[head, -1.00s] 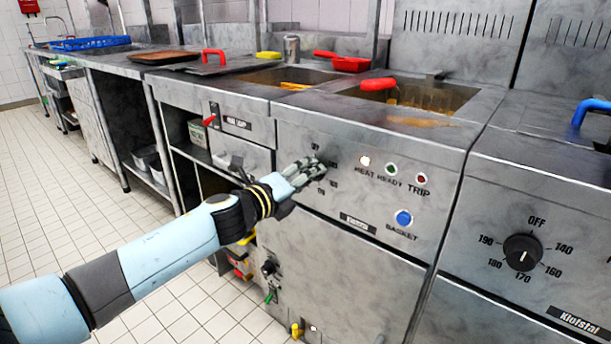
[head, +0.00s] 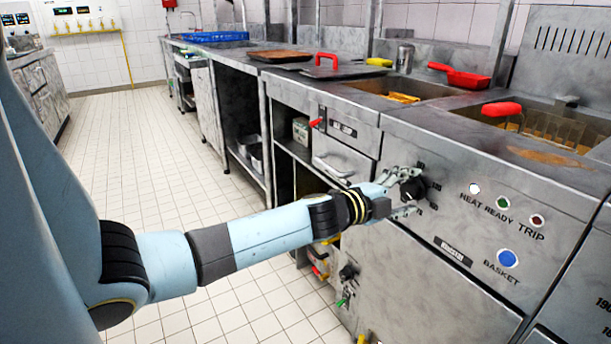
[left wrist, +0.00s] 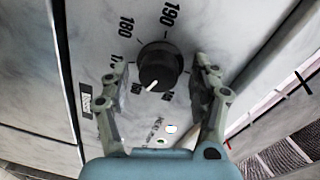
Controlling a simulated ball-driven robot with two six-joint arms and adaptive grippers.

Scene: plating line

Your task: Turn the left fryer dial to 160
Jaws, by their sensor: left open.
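The left fryer dial (head: 413,190) is a round black knob on the steel front panel, left of the indicator lights. In the left wrist view the dial (left wrist: 160,64) sits between my fingers, with its white pointer mark toward the lower left. My left gripper (head: 402,192) is open, one finger above and one below the dial in the head view. In the wrist view the fingers (left wrist: 159,78) stand apart from the knob's sides. My right gripper is not in view.
Right of the dial are the indicator lights (head: 504,202) and a blue basket button (head: 508,258). A drain valve with a black knob (head: 348,272) is below. A red-handled basket (head: 502,109) sits in the fryer above. The tiled floor (head: 140,160) at left is clear.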

